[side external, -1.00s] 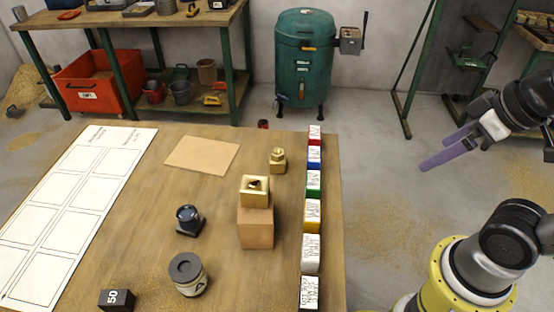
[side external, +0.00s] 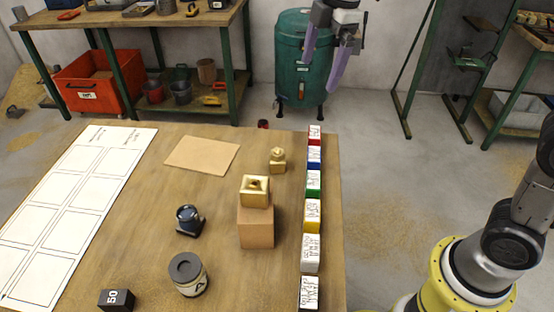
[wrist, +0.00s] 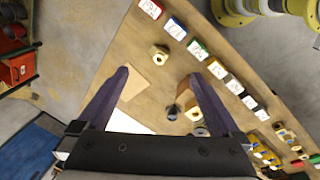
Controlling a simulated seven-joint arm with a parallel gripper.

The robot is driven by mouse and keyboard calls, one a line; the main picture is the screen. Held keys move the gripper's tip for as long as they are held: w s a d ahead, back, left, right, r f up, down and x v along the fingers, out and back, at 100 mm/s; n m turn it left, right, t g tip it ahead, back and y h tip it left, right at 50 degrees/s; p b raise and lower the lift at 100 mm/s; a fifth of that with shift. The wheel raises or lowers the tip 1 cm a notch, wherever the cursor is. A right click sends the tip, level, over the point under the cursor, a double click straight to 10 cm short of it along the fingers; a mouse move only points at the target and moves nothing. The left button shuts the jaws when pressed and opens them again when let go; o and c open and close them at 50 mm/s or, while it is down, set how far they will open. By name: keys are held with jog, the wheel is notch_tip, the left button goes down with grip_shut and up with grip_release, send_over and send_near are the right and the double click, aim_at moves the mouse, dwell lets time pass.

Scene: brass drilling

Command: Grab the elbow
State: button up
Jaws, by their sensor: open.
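Two brass pieces stand on the wooden table (side external: 120,250). The smaller brass fitting (side external: 278,160) stands toward the far right side of the table; it also shows in the wrist view (wrist: 159,54). The larger squarish brass piece (side external: 255,190) has a dark opening on top and sits on a brown block (side external: 256,229). I cannot tell for sure which one is the elbow. My gripper (side external: 319,92), with purple fingers, is open and empty, high beyond the table's far edge. In the wrist view the smaller fitting appears between and beyond the fingertips (wrist: 159,74).
Labelled colour blocks (side external: 313,182) line the table's right edge. A dark blue object (side external: 188,220), a grey-topped can (side external: 187,274) and a black "50" block (side external: 117,299) stand nearer. A flat tan sheet (side external: 202,154) and a white grid sheet (side external: 50,220) lie leftward.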

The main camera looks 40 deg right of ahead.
jog(key=n+g, duration=0.1)
send_over(276, 149)
jog(key=d, duration=0.2)
notch_tip(276, 149, down, 7)
jog(key=shift+g, duration=0.6)
jog(key=f, duration=0.4)
jog(key=a+f, duration=0.1)
jog(key=f, duration=0.7)
jog(key=shift+a, duration=0.35)
jog(key=shift+s+a+f, duration=0.1)
jog(key=shift+a+f, duration=0.05)
jog(key=shift+f, duration=2.65)
grip_shut()
jog(key=shift+r, duration=0.15)
